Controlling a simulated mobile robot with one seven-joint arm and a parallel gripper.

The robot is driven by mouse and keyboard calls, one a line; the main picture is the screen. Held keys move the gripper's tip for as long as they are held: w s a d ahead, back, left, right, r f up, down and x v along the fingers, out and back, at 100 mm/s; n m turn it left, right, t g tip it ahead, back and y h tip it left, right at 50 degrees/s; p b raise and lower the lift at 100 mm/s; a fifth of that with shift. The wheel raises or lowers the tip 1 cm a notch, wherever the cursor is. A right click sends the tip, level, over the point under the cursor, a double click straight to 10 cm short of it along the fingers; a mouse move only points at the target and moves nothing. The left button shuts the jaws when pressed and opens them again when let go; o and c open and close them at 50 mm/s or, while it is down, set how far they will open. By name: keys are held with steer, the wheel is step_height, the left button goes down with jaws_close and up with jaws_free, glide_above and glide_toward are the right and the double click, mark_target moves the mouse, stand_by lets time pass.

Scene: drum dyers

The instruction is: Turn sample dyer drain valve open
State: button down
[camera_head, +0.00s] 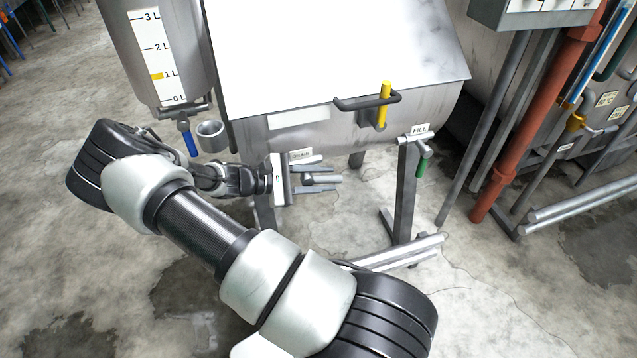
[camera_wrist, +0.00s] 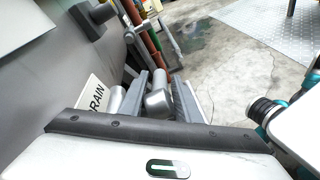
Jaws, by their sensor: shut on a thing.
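The sample dyer (camera_head: 290,136) is a grey steel tank with a broad pale lid, at the top centre of the head view. A DRAIN label (camera_head: 300,154) sits under its lower edge, and it also shows in the wrist view (camera_wrist: 95,96). My gripper (camera_head: 326,180) is below this label, pointing right. In the wrist view its fingers (camera_wrist: 163,96) stand on either side of the grey rounded drain valve part (camera_wrist: 157,102) and are shut on it. My gripper and the steep view hide much of the valve, so its handle angle is unclear.
A measuring tank (camera_head: 160,50) with a blue-handled valve (camera_head: 191,143) and a grey cup (camera_head: 211,136) stand to the left. A green-handled FILL valve (camera_head: 421,166) is right of the gripper. A red pipe (camera_head: 510,150) stands farther right. Dyer legs (camera_head: 404,195) are close by.

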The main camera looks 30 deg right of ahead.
steer(key=shift+d+r+g+h+b, duration=0.1)
steer(key=shift+r+g+h+b, duration=0.25)
steer(key=shift+h, duration=0.55)
steer(key=shift+r, duration=0.1)
steer(key=c, duration=1.6)
jaws_free()
steer(key=p+v, duration=0.2)
steer(key=v, duration=1.5)
